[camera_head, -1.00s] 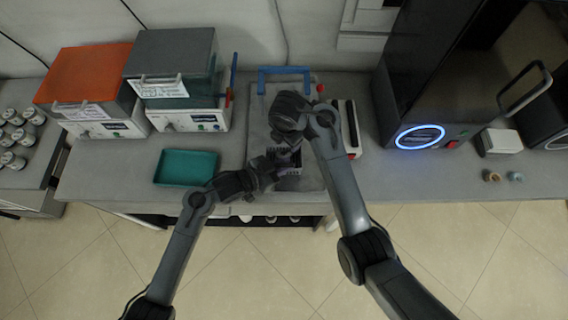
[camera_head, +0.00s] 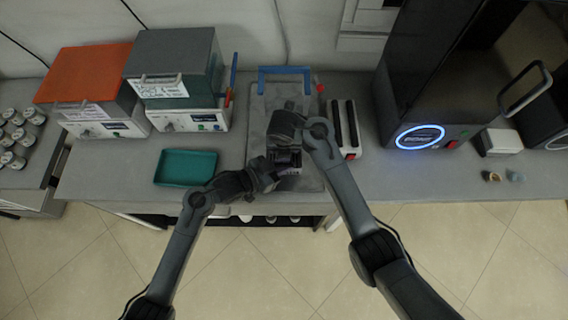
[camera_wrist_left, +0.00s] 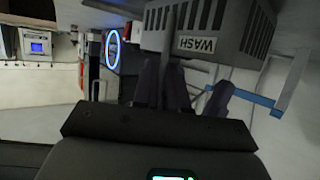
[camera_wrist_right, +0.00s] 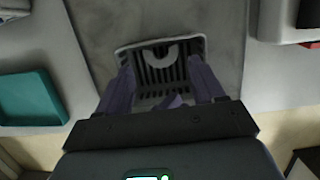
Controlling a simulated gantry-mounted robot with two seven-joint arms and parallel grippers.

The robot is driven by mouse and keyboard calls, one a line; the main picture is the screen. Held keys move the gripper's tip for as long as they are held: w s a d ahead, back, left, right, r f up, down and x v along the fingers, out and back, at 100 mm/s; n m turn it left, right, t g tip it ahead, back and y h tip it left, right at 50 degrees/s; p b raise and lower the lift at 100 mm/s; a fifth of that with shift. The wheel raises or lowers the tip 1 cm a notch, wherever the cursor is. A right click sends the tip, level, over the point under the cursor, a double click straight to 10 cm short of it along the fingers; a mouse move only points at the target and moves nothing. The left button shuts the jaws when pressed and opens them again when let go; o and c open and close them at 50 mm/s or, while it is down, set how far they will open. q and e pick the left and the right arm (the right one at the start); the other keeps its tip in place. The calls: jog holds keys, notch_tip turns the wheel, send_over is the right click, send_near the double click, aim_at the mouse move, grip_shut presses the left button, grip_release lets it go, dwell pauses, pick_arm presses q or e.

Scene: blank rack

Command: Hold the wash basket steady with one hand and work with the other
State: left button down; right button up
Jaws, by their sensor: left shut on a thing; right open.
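The grey slotted wash basket (camera_head: 290,171) stands on the grey mat near the bench's front edge. Its WASH label shows in the left wrist view (camera_wrist_left: 197,44). In the right wrist view the basket (camera_wrist_right: 150,92) has a pale curved piece (camera_wrist_right: 160,55) inside, which I cannot identify. My left gripper (camera_head: 272,170) is shut on the basket from its left front side; the exact contact is hard to see. My right gripper (camera_head: 286,142) is open above the basket, pointing down. Its fingers (camera_wrist_right: 162,85) appear either side of the basket, with nothing held between them.
A teal tray (camera_head: 186,167) lies to the left. A black-and-white slotted block (camera_head: 345,128) stands close on the right. A blue bar frame (camera_head: 284,71) is behind. A dark machine with a blue ring (camera_head: 420,137) stands further right. Bench between tray and mat is clear.

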jog(key=shift+x, duration=2.1)
grip_shut()
jog(key=c, duration=0.8)
grip_release()
jog(key=shift+o, duration=0.2)
jog(key=v, duration=0.7)
jog(key=shift+r, duration=0.2)
jog(key=o, duration=0.8)
